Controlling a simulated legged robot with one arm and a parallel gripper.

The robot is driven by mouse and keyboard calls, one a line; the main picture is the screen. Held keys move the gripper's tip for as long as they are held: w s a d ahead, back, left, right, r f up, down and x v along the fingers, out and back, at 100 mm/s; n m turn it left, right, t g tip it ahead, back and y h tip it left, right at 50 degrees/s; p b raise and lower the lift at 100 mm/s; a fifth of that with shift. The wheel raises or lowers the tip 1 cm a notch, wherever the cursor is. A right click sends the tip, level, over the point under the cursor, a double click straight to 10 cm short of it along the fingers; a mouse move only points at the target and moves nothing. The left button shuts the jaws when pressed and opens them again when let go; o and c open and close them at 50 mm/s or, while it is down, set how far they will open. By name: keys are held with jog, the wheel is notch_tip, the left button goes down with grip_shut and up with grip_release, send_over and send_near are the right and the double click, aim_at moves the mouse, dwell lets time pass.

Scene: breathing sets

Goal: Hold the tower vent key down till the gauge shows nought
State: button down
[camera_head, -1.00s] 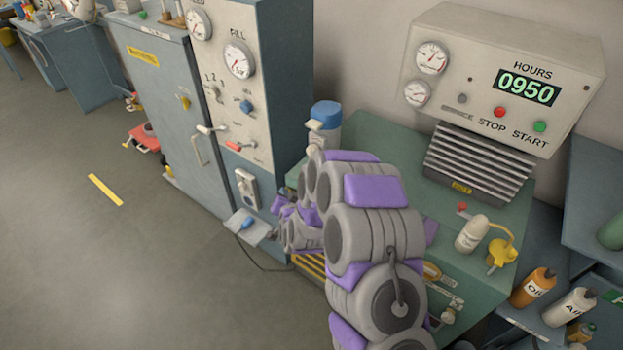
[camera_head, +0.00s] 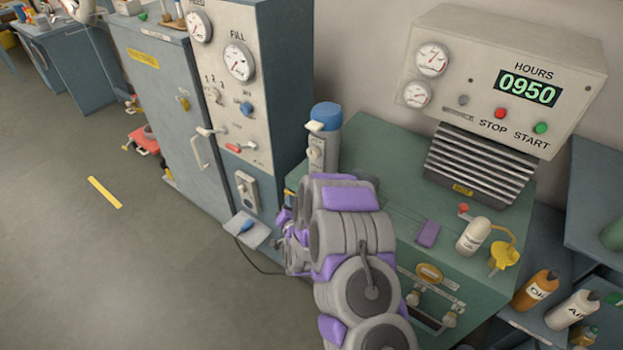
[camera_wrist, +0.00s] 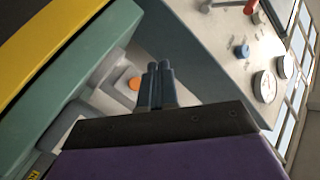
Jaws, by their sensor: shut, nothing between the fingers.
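My gripper (camera_wrist: 160,85) is shut and empty in the wrist view. Its fingertips are near a pale grey fitting (camera_wrist: 107,95) with a round orange button (camera_wrist: 133,84); I cannot tell whether they touch. In the head view my arm hides the fingertips. A blue-capped tower (camera_head: 325,115) stands at the back left of the green bench, with a pale key-like piece (camera_head: 314,126) near its cap. I cannot tell for sure which part is the vent key. White dial gauges, one marked FULL (camera_head: 239,62), are on the tall panel; their needles are too small to read.
Open floor (camera_head: 120,260) lies left.

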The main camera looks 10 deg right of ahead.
jog(key=w+d, duration=0.5)
jog(key=w, duration=0.1)
jog(key=shift+d, duration=0.3)
jog(key=shift+w+d, duration=0.1)
dwell(1.9)
jog(key=shift+w+d, duration=0.2)
jog(key=shift+d, duration=0.05)
jog(key=shift+w+d+r, duration=0.1)
jog(key=shift+w+d, duration=0.35)
dwell(4.4)
